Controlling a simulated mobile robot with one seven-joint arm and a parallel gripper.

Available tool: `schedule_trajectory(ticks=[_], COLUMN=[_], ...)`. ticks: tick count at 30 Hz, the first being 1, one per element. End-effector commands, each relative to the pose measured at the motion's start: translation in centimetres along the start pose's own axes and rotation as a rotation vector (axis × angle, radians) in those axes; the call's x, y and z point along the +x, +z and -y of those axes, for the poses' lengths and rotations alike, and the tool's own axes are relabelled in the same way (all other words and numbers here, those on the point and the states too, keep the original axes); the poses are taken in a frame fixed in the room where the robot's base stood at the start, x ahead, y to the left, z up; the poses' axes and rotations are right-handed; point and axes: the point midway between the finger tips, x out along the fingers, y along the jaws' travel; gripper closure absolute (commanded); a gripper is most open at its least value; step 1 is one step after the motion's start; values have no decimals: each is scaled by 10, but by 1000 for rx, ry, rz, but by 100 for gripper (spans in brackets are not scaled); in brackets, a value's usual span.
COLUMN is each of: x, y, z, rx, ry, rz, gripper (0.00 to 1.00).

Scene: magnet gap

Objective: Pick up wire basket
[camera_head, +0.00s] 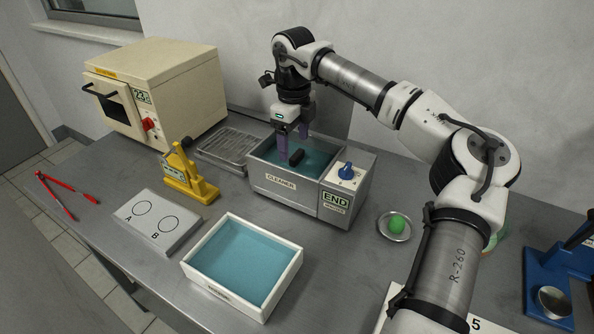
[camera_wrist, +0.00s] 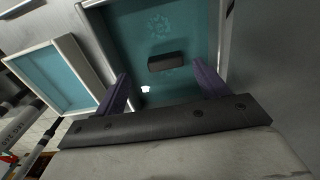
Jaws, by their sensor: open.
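I cannot make out a wire basket for certain. A dark block (camera_head: 297,158) sits in the teal liquid of the cleaner tank (camera_head: 257,178); it also shows in the wrist view (camera_wrist: 167,61), a little beyond my fingertips. Whether it is part of a basket, I cannot tell. My gripper (camera_head: 294,147) has purple fingers and points down over the tank. In the wrist view my gripper (camera_wrist: 160,73) is open, its fingers wide apart with nothing held between them. A ribbed metal tray (camera_head: 228,148) lies behind and left of the cleaner.
A white tub (camera_head: 294,264) of teal liquid stands in front. A yellow fixture (camera_head: 188,178), an A/B plate (camera_head: 157,222) and a beige oven (camera_head: 178,85) are at left. A green ball (camera_head: 397,223) on a dish is right of the cleaner, whose raised walls surround my fingers.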

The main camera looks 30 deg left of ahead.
Motion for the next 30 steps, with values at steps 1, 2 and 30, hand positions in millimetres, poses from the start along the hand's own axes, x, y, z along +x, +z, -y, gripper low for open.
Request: schedule_trajectory(ticks=[1,2,30], x=[2,4,52], y=[0,-1,-3], z=[0,1,6], rx=[0,0,-1], ry=[1,2,0], rz=[0,-1,0], gripper=[27,27,70])
